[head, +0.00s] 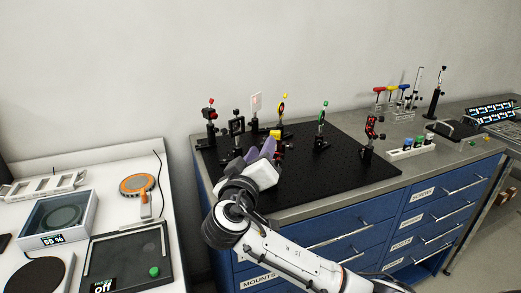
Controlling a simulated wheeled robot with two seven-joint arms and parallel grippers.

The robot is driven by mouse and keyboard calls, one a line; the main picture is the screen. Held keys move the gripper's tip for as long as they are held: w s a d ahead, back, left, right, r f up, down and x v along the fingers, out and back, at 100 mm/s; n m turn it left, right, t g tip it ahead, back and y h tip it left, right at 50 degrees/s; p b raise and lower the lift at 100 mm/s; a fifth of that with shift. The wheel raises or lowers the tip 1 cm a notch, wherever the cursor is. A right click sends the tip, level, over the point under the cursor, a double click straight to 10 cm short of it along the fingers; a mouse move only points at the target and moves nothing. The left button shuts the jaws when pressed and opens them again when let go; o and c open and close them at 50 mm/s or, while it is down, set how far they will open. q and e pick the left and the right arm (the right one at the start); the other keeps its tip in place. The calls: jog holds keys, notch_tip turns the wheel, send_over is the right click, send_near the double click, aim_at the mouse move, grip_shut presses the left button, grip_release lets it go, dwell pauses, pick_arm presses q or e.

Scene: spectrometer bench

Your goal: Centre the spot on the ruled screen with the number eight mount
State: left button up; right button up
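The ruled screen (256,102) is a small pale upright card at the back of the black breadboard (345,180). A small reddish mark shows near its upper middle. Several dark optic mounts stand on the board, among them one with a red top (210,122), one with a green top (322,128) and one with yellow parts (281,112). No number can be read, so I cannot tell which mount is number eight. My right gripper (260,151) is over the left part of the board, among the mounts. Its purple fingers look apart; what lies between them is partly hidden. My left gripper is out of view.
A red-knobbed mount (370,136) stands toward the board's right side. Behind it are coloured-handled drivers (391,90) in a rack. A white side table (115,210) at left carries instruments. Blue drawers (345,235) lie below the bench edge. The board's front right is clear.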

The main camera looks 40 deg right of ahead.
grip_shut()
pick_arm(q)
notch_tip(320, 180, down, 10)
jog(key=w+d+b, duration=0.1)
jog(key=b, duration=1.1)
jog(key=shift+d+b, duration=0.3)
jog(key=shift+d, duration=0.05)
pick_arm(e)
jog(key=m, duration=0.9)
jog(key=shift+f, duration=0.15)
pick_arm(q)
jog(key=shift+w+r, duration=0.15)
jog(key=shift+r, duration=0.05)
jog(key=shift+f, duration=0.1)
pick_arm(e)
grip_release()
